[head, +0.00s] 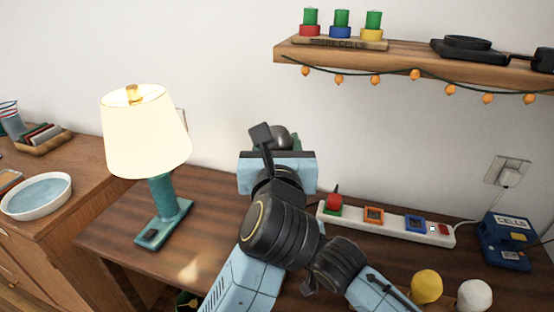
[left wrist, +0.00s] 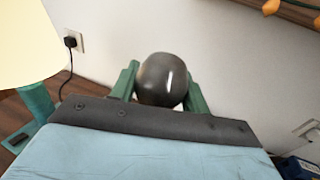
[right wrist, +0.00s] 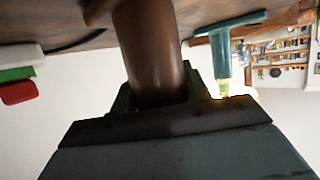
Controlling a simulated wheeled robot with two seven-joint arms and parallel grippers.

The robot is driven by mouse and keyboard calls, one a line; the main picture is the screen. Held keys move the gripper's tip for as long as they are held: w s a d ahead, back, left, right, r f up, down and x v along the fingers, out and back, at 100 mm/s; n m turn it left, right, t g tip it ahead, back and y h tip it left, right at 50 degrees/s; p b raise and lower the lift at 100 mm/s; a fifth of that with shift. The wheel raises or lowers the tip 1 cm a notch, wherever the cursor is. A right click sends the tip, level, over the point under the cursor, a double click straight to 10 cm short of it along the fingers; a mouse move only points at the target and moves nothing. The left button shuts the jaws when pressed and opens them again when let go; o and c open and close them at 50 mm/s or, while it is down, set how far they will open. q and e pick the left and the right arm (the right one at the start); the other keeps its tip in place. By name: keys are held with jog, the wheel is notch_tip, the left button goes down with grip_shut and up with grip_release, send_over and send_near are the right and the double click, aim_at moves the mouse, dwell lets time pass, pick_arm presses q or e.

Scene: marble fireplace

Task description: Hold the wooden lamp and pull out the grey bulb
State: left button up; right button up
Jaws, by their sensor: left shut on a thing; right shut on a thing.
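The grey bulb (head: 281,136) is a dark, shiny globe at the middle of the head view. My left gripper (left wrist: 162,88) is shut on it, with one green finger on each side of the bulb (left wrist: 163,76) in the left wrist view. The wooden lamp (right wrist: 150,45) shows in the right wrist view as a brown round stem. My right gripper (right wrist: 156,95) is shut on that stem. In the head view the wooden lamp and right gripper are hidden behind my left gripper and arm. Whether the bulb still sits in the lamp's socket cannot be seen.
A lit teal lamp (head: 146,135) stands left on the table. A white power strip (head: 390,225) with coloured sockets and a blue cells box (head: 507,240) lie right. Yellow (head: 427,286) and white (head: 474,295) bulbs are at the front right. A shelf (head: 420,58) hangs above.

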jog(key=o, duration=1.4)
